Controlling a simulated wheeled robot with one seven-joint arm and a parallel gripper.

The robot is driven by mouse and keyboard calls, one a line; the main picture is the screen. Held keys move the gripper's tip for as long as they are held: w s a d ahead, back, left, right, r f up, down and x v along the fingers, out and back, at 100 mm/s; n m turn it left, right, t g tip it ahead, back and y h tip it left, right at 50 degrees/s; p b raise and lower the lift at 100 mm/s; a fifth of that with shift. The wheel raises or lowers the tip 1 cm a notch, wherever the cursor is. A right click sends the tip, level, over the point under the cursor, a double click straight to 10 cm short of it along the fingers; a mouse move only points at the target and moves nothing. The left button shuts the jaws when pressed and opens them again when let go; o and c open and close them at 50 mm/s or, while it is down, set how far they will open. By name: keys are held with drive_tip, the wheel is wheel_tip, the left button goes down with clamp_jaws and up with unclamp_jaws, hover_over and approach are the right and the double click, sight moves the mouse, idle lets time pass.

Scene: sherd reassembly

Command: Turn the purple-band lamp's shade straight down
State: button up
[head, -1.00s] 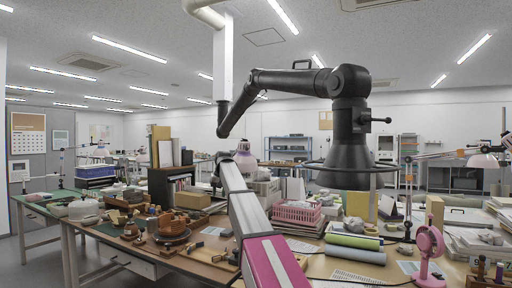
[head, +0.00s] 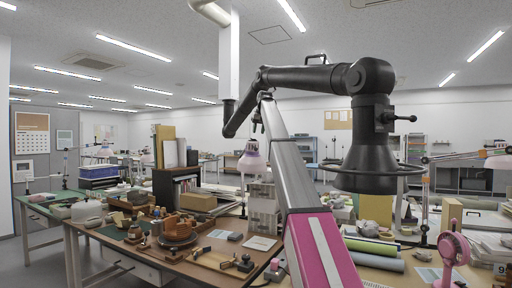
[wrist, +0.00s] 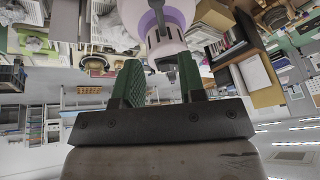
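The purple-band lamp's shade (head: 253,162) is pale with a purple band, just left of my raised arm in the head view. Its wide end faces roughly downward there; I cannot tell any small tilt. In the wrist view, which is upside down, the shade (wrist: 158,16) fills the top middle, its slotted narrow neck toward my fingers. My gripper (wrist: 160,72) has two green fingers, clearly apart, with the neck just beyond or between their tips. I see no contact. In the head view my gripper is small and dark above the shade, its fingers unclear.
A black ceiling-hung extractor arm (head: 371,150) with a ringed hood hangs close right of my arm. Another lamp stands at right.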

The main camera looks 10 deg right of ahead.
sight(255, 145)
drive_tip(key=x, duration=0.9)
drive_tip(key=shift+w+a+f, duration=0.1)
drive_tip(key=shift+a+f, duration=0.05)
clamp_jaws()
